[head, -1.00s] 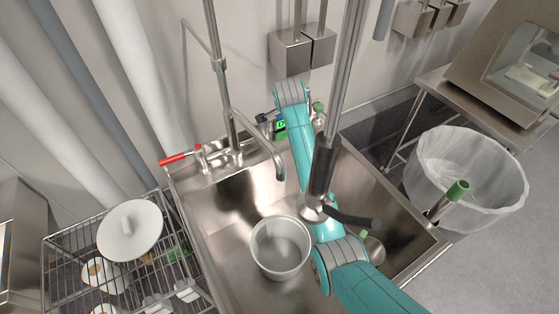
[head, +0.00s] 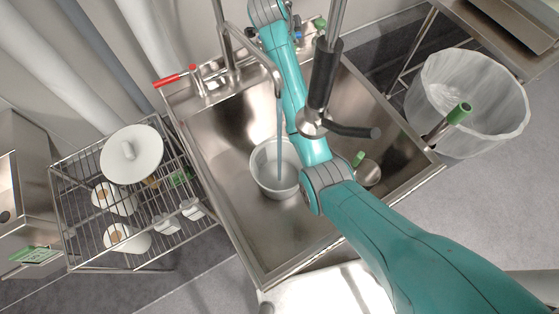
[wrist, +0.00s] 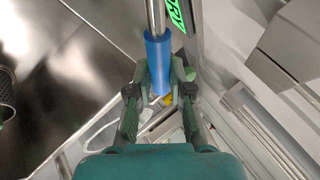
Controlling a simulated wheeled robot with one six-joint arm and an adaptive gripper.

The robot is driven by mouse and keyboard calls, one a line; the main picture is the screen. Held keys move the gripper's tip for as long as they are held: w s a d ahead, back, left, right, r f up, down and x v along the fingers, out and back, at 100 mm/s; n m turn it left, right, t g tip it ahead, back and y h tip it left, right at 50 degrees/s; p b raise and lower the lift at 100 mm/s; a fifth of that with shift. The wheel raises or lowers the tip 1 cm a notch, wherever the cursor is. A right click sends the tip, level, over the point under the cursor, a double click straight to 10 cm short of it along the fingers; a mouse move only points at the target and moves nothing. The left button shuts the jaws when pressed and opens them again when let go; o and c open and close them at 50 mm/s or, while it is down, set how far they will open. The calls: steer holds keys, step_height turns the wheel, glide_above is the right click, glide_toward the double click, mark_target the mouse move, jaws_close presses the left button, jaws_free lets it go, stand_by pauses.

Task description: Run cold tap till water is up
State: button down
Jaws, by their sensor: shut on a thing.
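The blue cold tap lever (wrist: 156,50) shows in the wrist view, with my gripper (wrist: 160,80) shut on its blue sleeve. In the head view the gripper end is mostly hidden behind my arm at the top. A stream of water (head: 280,130) runs from the swivel spout (head: 272,70) into a light grey pot (head: 266,184). The pot stands upright on the floor of the steel sink (head: 235,215). The water level in the pot is hard to make out. The red tap lever (head: 169,80) is at the left of the sink's back edge.
A spray hose handle (head: 322,75) hangs in front of my arm. A small pan with a green handle (head: 367,172) is in the sink's right part. A wire rack (head: 75,200) with white dishes stands left, a lined bin (head: 480,90) right.

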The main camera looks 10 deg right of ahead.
steer(key=shift+s+m+g+h, duration=0.3)
steer(key=shift+s+m, duration=0.1)
steer(key=shift+m, duration=0.1)
steer(key=shift+a, duration=0.1)
